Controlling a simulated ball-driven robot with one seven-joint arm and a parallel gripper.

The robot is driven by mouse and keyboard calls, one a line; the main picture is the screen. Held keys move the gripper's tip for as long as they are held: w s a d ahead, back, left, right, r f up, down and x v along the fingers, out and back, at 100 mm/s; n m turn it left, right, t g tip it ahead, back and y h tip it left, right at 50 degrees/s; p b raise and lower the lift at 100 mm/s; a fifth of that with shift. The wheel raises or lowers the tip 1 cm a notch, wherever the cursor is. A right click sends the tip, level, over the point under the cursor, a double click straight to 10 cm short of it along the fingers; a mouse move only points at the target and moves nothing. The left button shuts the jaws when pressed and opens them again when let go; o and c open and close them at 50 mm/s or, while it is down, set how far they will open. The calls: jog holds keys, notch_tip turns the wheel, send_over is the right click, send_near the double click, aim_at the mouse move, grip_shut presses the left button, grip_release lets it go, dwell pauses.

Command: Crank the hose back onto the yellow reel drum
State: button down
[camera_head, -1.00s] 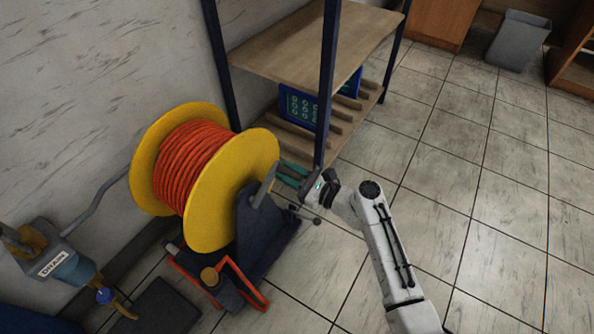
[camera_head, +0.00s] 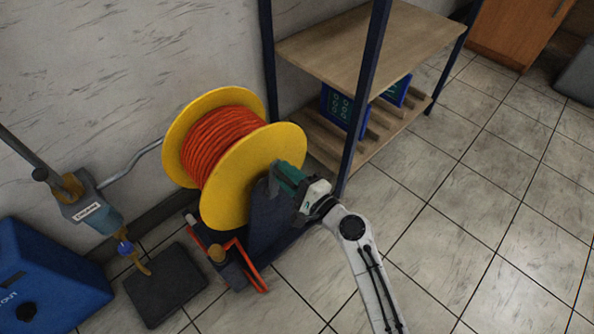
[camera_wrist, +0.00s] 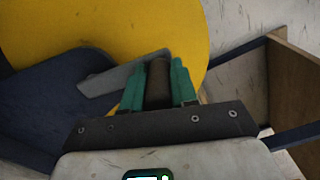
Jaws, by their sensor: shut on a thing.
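The yellow reel drum (camera_head: 255,160) stands by the wall in the head view, with orange-red hose (camera_head: 216,143) wound around its core. Its yellow flange also fills the upper left of the wrist view (camera_wrist: 110,28). A dark blue stand (camera_head: 270,222) holds the drum. In the wrist view, a grey crank arm (camera_wrist: 108,80) ends in a dark brown handle (camera_wrist: 158,84). The green fingers of my gripper (camera_wrist: 158,88) are on both sides of this handle and shut on it. In the head view my gripper (camera_head: 284,178) is at the drum's right side and hides most of the crank.
A wooden shelf unit (camera_head: 375,42) with dark blue posts stands just right of the drum. A tap marked DRAIN (camera_head: 95,213), a dark floor slab (camera_head: 165,284) and a blue box (camera_head: 45,283) are at left. Tiled floor at right is clear.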

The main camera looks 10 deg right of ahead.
jog(key=s+a+f+n+b, duration=0.3)
jog(key=a+n, duration=0.4)
jog(key=n, duration=0.3)
jog(key=shift+s+a+n+b, duration=0.4)
jog(key=shift+s+b, duration=0.5)
jog(key=shift+s, duration=0.4)
jog(key=c, duration=0.9)
grip_release()
jog(key=shift+d, duration=0.15)
jog(key=b+v, duration=0.1)
jog(key=v, duration=0.9)
jog(key=shift+s+d, duration=0.15)
jog(key=shift+s, duration=0.15)
